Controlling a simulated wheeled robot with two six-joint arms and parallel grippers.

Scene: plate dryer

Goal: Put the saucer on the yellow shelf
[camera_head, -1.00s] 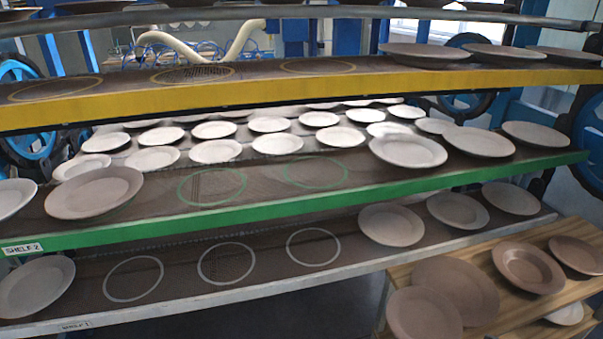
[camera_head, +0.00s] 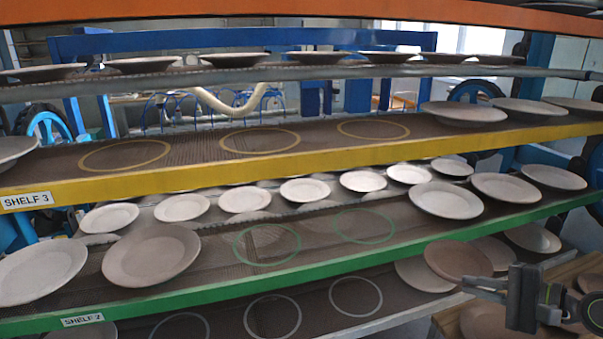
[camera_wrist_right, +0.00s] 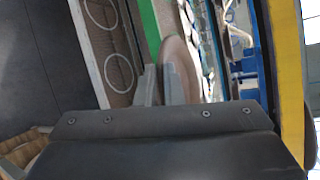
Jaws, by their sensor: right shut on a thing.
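A brown saucer (camera_head: 458,258) is held at its near edge by my right gripper (camera_head: 470,286), at the lower right of the head view. It is in front of the green shelf's right part, below the yellow shelf. In the right wrist view the saucer (camera_wrist_right: 181,68) stands nearly edge-on between the fingers (camera_wrist_right: 160,88) of the shut gripper. The yellow shelf (camera_head: 300,164), labelled SHELF 3, runs across the head view. It has three empty yellow rings, with plates to their right and one at the far left. My left gripper is not in view.
The green shelf (camera_head: 330,245) below holds plates at both ends and has two empty green rings. A grey-edged shelf lies under it. A wooden board (camera_head: 447,318) with brown plates is at the lower right. An orange shelf edge (camera_head: 300,12) crosses the top.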

